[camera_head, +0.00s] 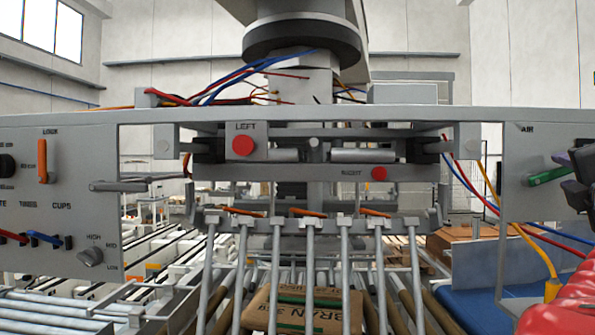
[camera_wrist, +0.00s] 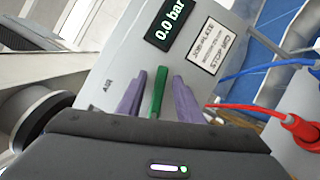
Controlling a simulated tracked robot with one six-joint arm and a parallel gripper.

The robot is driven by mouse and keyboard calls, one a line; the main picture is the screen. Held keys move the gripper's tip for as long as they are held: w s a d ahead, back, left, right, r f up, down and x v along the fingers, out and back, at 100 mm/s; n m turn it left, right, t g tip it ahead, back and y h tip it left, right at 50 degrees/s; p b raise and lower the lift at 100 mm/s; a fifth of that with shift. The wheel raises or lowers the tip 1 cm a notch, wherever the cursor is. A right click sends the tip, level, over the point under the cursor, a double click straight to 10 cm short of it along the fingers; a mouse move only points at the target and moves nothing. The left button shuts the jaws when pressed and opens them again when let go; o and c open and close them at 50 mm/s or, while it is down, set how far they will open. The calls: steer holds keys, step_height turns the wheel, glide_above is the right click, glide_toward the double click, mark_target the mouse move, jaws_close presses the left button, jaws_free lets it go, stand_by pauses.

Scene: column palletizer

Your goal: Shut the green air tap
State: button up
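The green air tap (camera_head: 548,176) is a lever on the grey panel under the label AIR, at the right of the head view. It lies nearly level there, its right end slightly raised. In the wrist view the green lever (camera_wrist: 158,95) stands between the two purple fingers of my gripper (camera_wrist: 158,90). The fingers are apart, with a gap on each side of the lever. My gripper (camera_head: 574,165) shows at the head view's right edge, partly cut off. The lever's lower end is hidden behind my gripper body in the wrist view.
A pressure display (camera_wrist: 169,22) reads 0.0 bar, beside a white label (camera_wrist: 212,45). Red and blue hoses with a red connector (camera_wrist: 300,128) lie right of the gripper. The grey panel (camera_head: 60,200) also carries an orange lever (camera_head: 42,160) and a knob (camera_head: 90,257) at left.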

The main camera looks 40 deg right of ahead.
steer(key=shift+a, duration=0.1)
steer(key=v, duration=1.3)
steer(key=shift+s+a, duration=0.2)
steer(key=shift+a, duration=0.05)
stand_by(0.5)
